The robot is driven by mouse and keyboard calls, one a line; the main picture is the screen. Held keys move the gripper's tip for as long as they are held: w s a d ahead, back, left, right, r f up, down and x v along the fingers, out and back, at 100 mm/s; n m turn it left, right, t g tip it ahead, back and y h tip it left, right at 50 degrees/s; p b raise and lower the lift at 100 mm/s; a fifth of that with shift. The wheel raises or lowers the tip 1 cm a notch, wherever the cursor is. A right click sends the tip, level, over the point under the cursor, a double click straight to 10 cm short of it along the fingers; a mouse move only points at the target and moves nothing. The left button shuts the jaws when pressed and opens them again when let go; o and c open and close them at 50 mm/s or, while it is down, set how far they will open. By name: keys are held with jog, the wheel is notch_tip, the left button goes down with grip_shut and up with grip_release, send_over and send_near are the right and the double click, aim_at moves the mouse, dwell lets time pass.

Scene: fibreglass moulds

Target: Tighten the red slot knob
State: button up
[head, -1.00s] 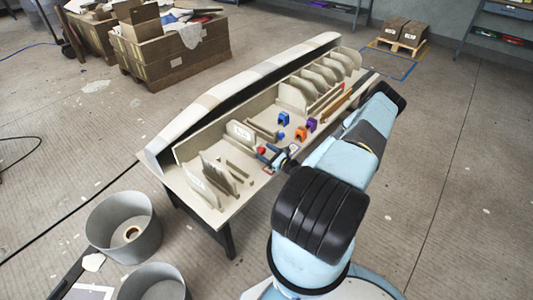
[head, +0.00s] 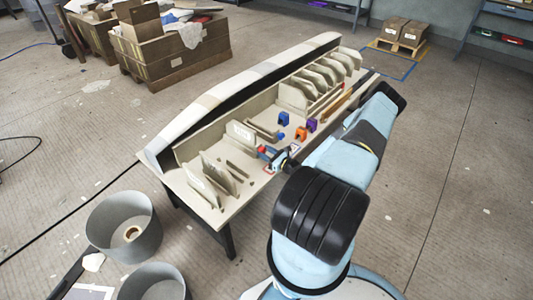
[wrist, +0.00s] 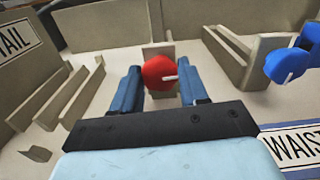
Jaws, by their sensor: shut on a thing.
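In the head view the red knob (head: 261,148) shows small at the fingertips of my gripper (head: 265,153), low over the mould table (head: 215,214). How deep the fingers grip is partly hidden by the palm.
A blue knob (wrist: 285,66) stands to the right, beside a WAIST label (wrist: 296,147). Thin beige ribs (wrist: 62,92) stand to the left. Blue (head: 284,118), orange (head: 300,134) and purple (head: 311,125) pieces stand farther along the table. Grey buckets (head: 124,228) are on the floor.

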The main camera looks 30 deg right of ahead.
jog(key=o, duration=1.1)
jog(key=shift+c, duration=0.2)
jog(key=v, duration=1.4)
jog(key=shift+w, duration=0.15)
